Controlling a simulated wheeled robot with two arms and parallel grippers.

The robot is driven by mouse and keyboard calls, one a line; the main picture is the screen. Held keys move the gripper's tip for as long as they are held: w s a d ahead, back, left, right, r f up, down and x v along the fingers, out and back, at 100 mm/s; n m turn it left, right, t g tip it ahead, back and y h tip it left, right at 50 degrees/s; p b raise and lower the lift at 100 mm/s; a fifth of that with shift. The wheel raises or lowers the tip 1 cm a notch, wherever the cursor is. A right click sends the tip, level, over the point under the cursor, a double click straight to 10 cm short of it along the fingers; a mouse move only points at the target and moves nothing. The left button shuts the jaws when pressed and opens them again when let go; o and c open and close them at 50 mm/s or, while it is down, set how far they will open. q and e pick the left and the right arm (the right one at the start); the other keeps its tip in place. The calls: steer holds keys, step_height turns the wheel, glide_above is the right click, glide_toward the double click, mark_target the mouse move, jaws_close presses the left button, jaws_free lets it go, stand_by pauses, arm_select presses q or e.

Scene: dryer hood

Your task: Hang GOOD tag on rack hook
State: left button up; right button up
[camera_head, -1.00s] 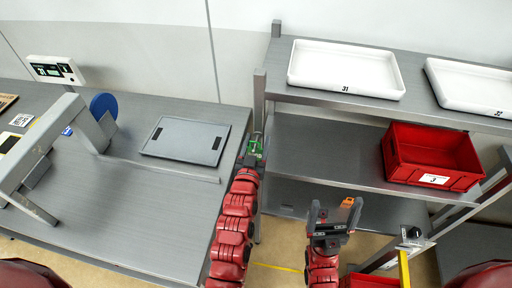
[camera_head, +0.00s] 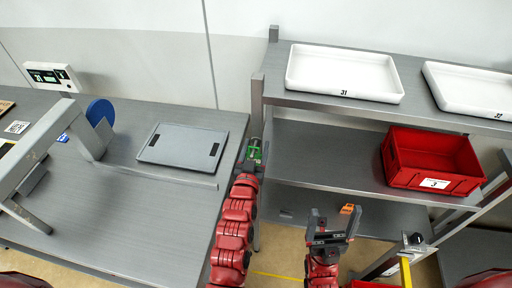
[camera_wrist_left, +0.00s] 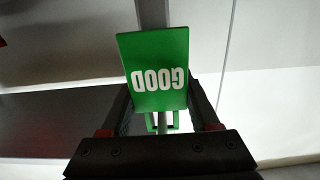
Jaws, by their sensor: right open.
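The green GOOD tag (camera_wrist_left: 157,72) shows in the left wrist view, its lettering upside down there, between the fingers of my left gripper (camera_wrist_left: 160,118). In the head view the tag (camera_head: 254,151) is small and green at the tip of my left gripper (camera_head: 251,162), close to the grey rack post (camera_head: 257,105). The left fingers stand on both sides of the tag's lower part; their contact with it is hard to see. A rack hook cannot be made out. My right gripper (camera_head: 331,226) is open and empty, in front of the rack's lower shelf.
The rack's upper shelf holds white trays 31 (camera_head: 344,73) and 32 (camera_head: 472,88). A red bin (camera_head: 432,160) sits on the middle shelf. The left table has a grey flat panel (camera_head: 183,146), a blue disc (camera_head: 101,111) and a grey frame (camera_head: 40,140).

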arm_select(q)
steer(key=o, duration=0.5)
